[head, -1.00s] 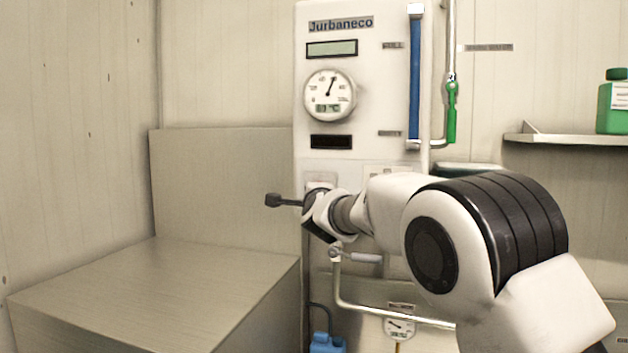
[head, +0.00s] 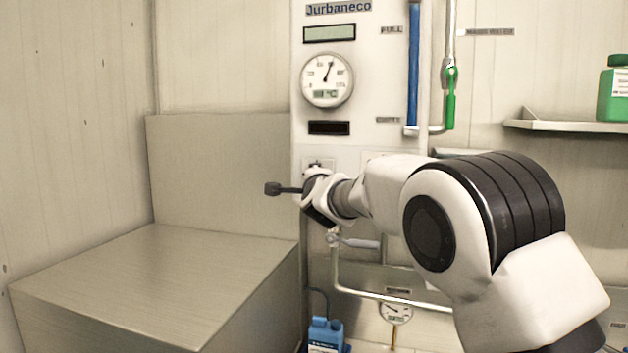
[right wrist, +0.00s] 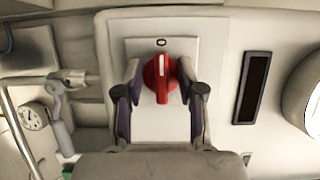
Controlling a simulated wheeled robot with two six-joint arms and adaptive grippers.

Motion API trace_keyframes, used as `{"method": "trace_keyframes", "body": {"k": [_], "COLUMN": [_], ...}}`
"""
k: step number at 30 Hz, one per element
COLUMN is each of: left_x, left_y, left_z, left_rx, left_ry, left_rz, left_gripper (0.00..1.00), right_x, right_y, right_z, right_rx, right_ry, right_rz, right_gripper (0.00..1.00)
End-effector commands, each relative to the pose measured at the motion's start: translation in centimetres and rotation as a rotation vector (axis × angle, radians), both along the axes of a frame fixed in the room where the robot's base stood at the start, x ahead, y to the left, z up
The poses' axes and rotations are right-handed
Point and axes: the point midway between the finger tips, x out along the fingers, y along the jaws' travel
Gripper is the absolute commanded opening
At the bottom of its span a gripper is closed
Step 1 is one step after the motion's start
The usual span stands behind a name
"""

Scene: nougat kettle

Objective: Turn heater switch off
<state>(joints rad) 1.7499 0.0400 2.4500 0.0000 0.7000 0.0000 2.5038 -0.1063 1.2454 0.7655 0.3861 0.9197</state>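The heater switch is a red rotary knob (right wrist: 161,80) on a pale square plate (right wrist: 160,124) in the right wrist view. A white mark on the knob lies at its upper end, toward a "0" label (right wrist: 160,42). My right gripper (right wrist: 160,78) is open, with one finger on each side of the knob. Small gaps seem to show beside the knob; I cannot tell whether either finger touches it. In the head view my right gripper (head: 312,192) is at the lower part of the white control panel (head: 372,105) and hides the knob. My left gripper is not in view.
A round gauge (head: 327,80) and a dark display (head: 329,128) sit above the switch. A valve with a grey handle (head: 355,242) and pipe is just below my gripper. A large metal box (head: 160,275) stands left. A blue bottle (head: 326,334) stands below.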

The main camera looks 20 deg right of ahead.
Motion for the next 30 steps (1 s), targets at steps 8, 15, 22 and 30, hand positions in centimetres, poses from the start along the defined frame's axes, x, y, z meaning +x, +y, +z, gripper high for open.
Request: {"method": "trace_keyframes", "body": {"k": [8,15,22,30], "left_x": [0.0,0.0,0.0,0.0], "left_y": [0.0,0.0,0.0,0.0], "left_z": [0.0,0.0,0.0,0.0], "left_rx": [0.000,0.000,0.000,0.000], "left_ry": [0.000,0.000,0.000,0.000], "left_rz": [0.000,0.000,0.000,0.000], "left_gripper": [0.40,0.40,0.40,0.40], "right_x": [-3.0,-9.1,-11.7,-11.7], "right_y": [0.6,1.7,2.2,2.2], "right_z": [0.2,0.1,0.0,0.0], "right_rx": [-0.002,-0.004,0.000,0.001], "right_ry": [0.000,0.001,0.001,0.001], "right_rz": [0.000,0.000,-0.001,-0.001], "right_gripper": [0.39,0.39,0.39,0.39]}}
